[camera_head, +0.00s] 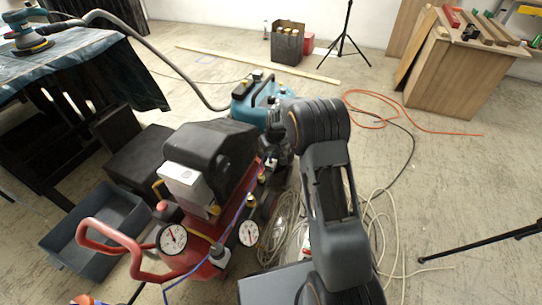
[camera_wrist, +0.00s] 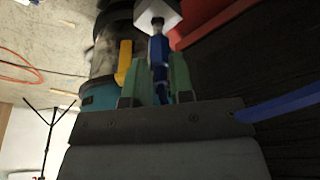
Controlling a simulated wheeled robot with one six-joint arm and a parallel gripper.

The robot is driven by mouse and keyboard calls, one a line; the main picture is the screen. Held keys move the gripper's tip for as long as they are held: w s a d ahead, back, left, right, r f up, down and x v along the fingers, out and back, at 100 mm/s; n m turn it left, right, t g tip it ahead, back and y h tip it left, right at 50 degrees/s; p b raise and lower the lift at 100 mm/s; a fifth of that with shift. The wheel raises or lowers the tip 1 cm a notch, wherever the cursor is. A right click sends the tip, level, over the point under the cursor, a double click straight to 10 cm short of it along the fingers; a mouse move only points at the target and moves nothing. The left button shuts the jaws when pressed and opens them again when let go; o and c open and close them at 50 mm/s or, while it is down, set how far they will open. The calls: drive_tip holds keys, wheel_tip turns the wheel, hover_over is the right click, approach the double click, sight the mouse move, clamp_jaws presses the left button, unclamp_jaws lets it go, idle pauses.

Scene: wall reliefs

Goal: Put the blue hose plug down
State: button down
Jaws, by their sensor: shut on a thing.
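The blue hose plug (camera_wrist: 158,54) sits between the two green fingers of my gripper (camera_wrist: 158,75) in the wrist view. The fingers are shut on it. Its tip points at a pale metal fitting (camera_wrist: 157,14) at the top of the picture; I cannot tell whether they are joined. A blue hose (camera_wrist: 285,105) runs off to the right. In the head view, the hose (camera_head: 234,213) crosses the red compressor (camera_head: 208,272). My gripper and the plug are largely hidden there behind my arm and the compressor.
A teal vacuum (camera_head: 243,107) stands behind the compressor. A yellow lever (camera_wrist: 124,62) is close beside the fingers. A grey bin (camera_head: 62,249) is at left. An orange hose (camera_head: 425,128) and pale cables (camera_head: 377,225) lie on the floor. Floor at right is mostly clear.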

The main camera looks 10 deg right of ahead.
drive_tip(key=shift+s+b+x, duration=0.25)
drive_tip(key=shift+b+x, duration=0.05)
drive_tip(key=shift+x, duration=0.7)
drive_tip(key=shift+f, duration=0.25)
drive_tip(key=c, duration=1)
unclamp_jaws()
drive_tip(key=shift+r, duration=0.1)
drive_tip(key=s+a+p+v, duration=0.1)
drive_tip(key=s+p+v, duration=0.1)
drive_tip(key=v, duration=0.8)
drive_tip(key=s+f+p+v, duration=0.1)
drive_tip(key=s+p+v, duration=0.1)
drive_tip(key=v, duration=0.7)
drive_tip(key=s+r+m, duration=0.1)
drive_tip(key=s+r, duration=0.1)
drive_tip(key=s, duration=0.9)
drive_tip(key=s+r+m, duration=0.2)
drive_tip(key=s+r, duration=0.1)
drive_tip(key=s, duration=0.8)
drive_tip(key=shift+s+r+h, duration=0.2)
drive_tip(key=shift+s+h, duration=0.1)
drive_tip(key=shift+h, duration=0.1)
